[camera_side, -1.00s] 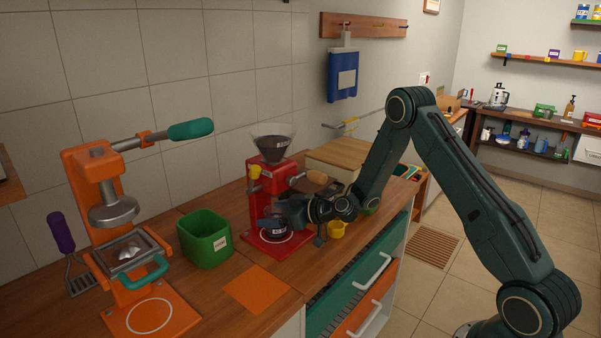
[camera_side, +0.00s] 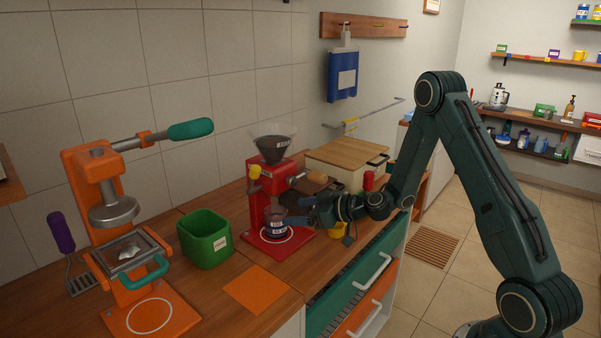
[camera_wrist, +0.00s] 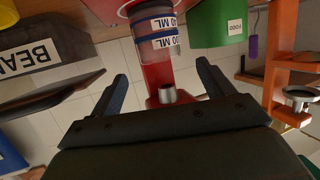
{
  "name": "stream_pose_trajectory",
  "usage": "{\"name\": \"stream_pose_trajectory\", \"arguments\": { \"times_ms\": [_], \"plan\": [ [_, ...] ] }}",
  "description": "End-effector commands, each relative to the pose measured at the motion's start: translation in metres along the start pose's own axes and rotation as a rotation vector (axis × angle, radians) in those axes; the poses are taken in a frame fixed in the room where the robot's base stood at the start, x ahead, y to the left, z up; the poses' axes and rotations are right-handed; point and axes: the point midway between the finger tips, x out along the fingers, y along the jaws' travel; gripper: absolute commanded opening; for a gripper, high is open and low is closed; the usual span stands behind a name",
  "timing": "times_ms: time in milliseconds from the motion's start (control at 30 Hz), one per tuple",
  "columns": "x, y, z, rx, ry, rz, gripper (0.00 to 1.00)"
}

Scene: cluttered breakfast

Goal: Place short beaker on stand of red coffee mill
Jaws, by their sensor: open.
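The red coffee mill (camera_side: 255,205) stands on the wooden counter, with a clear hopper of dark contents on top. The short beaker (camera_side: 276,222) has a dark band and a white label. It stands upright on the mill's red stand (camera_side: 290,240), over the white ring. In the wrist view the beaker (camera_wrist: 157,42) shows its "ML" label just beyond the finger gap. My gripper (camera_side: 300,212) is open to the right of the beaker. Its two fingers (camera_wrist: 162,88) are spread with nothing between them, apart from the beaker.
A green bin (camera_side: 205,242) stands left of the mill, and an orange press (camera_side: 100,220) stands further left. An orange mat (camera_side: 255,288) lies in front. A wood-lidded box (camera_side: 345,160) is behind.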

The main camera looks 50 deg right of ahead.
Motion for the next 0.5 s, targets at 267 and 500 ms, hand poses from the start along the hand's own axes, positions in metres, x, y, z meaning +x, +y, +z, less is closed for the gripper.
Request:
{"name": "stream_pose_trajectory", "arguments": {
  "times_ms": [267, 500],
  "plan": [
    [-0.033, 0.001, 0.0, 0.001, -0.001, 0.002, 0.8],
    [-0.041, 0.0, 0.0, -0.001, 0.0, 0.0, 0.8]
  ]
}}
